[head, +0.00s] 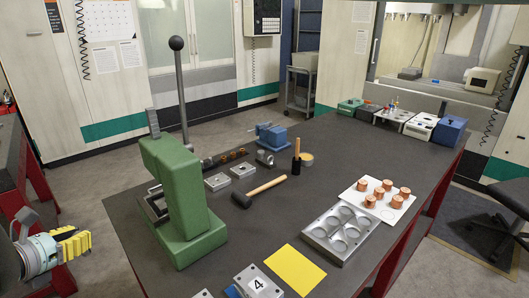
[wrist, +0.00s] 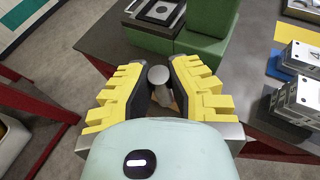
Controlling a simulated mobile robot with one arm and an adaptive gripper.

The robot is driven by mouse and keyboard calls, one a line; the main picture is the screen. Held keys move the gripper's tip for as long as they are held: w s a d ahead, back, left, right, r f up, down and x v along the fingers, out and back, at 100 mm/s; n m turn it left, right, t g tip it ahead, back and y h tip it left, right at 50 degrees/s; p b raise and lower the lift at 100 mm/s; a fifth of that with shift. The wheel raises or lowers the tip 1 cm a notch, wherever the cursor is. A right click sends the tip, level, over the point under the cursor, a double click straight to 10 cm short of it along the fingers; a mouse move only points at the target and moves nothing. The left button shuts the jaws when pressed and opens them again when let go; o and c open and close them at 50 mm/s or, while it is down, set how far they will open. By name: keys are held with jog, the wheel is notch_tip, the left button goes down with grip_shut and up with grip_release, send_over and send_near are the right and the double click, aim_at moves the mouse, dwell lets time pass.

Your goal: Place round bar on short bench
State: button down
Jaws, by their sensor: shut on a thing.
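My gripper (wrist: 160,82) is shut on a grey round bar (wrist: 158,74), whose round end shows between the yellow-padded fingers in the wrist view. The rest of the bar is mostly hidden by the fingers and wrist. In the head view my gripper (head: 80,244) is at the lower left, off the left edge of the large dark bench (head: 125,210); the bar cannot be made out there. Another dark-topped bench (head: 10,150) with red legs is cut off at the left edge. I cannot tell which bench is the short one.
A green press (head: 180,190) with a tall lever stands on the large bench's left side. A mallet (head: 258,192), yellow sheet (head: 295,270), mould plate (head: 340,235) and copper pieces on a white tray (head: 350,196) lie there. Bare bench top lies between them.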

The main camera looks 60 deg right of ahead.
jog(key=s+d+f+m+g+b, duration=0.2)
jog(key=d+f+m+g+b, duration=0.25)
jog(key=f+b, duration=0.55)
jog(key=shift+g+h, duration=0.25)
jog(key=shift+h, duration=0.05)
jog(key=s+d, duration=0.4)
jog(key=s+d+f+p, duration=0.1)
jog(key=s+d, duration=0.3)
jog(key=s+d+f+p, duration=0.1)
jog(key=s+d, duration=0.3)
jog(key=shift+d+f, duration=0.1)
jog(key=shift+f, duration=0.15)
jog(key=shift+s+d+f, duration=0.1)
jog(key=shift+f, duration=1.7)
jog(key=c, duration=1.4)
grip_release()
jog(key=shift+f, duration=0.15)
jog(key=o, duration=0.4)
jog(key=shift+c, duration=0.2)
